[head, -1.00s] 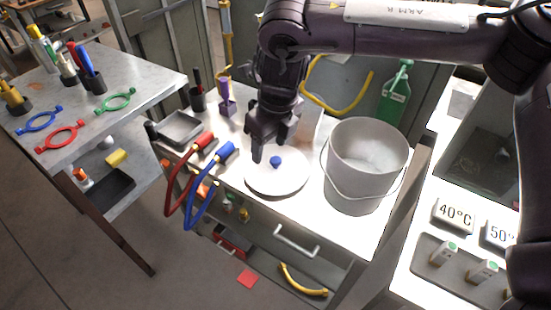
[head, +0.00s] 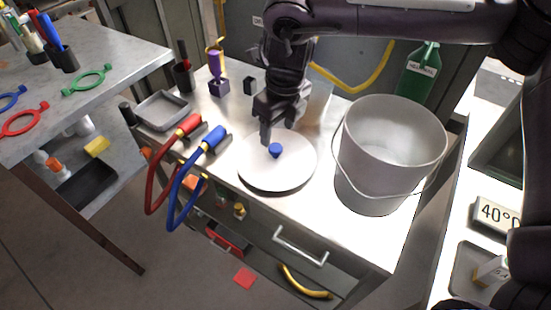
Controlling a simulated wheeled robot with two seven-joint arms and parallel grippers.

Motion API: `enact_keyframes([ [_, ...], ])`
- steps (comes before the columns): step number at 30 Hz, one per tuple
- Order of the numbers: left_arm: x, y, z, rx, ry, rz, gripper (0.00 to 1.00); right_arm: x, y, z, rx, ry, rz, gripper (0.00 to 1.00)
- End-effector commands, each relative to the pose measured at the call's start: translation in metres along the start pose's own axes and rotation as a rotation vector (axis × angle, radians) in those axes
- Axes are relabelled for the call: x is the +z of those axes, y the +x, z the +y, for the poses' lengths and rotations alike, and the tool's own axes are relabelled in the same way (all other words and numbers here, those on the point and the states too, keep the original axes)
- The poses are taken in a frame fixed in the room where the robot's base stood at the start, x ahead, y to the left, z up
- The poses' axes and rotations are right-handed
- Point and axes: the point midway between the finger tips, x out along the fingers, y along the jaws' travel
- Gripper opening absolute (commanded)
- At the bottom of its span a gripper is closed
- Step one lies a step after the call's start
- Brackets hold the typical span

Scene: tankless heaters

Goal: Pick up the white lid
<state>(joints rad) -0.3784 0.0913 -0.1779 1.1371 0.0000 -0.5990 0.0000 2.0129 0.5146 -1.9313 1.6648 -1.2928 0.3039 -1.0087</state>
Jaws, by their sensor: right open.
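The white lid (head: 277,174) is a flat round disc with a small blue knob (head: 275,150) at its middle. It lies on the white worktop (head: 330,222), left of the grey bucket. My right gripper (head: 277,132) comes down from above and behind the lid. Its fingers are open and sit just behind the knob, over the lid's far part. The knob shows clear of the fingers, and I cannot tell how high the tips are above the lid. My left gripper is not in view.
A grey bucket (head: 385,165) with a wire handle stands close right of the lid. Red (head: 172,150) and blue hoses (head: 190,175) hang over the front edge at left. A grey tray (head: 162,109) and a purple stand (head: 218,82) are at back left. A green bottle (head: 417,73) stands behind the bucket.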

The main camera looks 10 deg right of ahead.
Motion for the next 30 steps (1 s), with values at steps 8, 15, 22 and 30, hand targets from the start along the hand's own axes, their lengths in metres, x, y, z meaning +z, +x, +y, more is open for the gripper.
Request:
enact_keyframes([
  [8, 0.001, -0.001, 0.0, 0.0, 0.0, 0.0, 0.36, 0.0, 0.038, -0.002, 0.0, 0.0, 0.004, 0.56],
  [15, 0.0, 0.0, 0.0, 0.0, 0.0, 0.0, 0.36, 0.001, 0.059, -0.002, 0.0, 0.001, 0.0, 0.56],
  [22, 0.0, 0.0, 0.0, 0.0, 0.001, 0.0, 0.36, 0.001, 0.059, -0.002, 0.0, 0.001, 0.001, 0.51],
  [30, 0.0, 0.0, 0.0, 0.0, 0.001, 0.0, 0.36, 0.001, 0.059, -0.002, 0.0, 0.001, 0.001, 0.15],
])
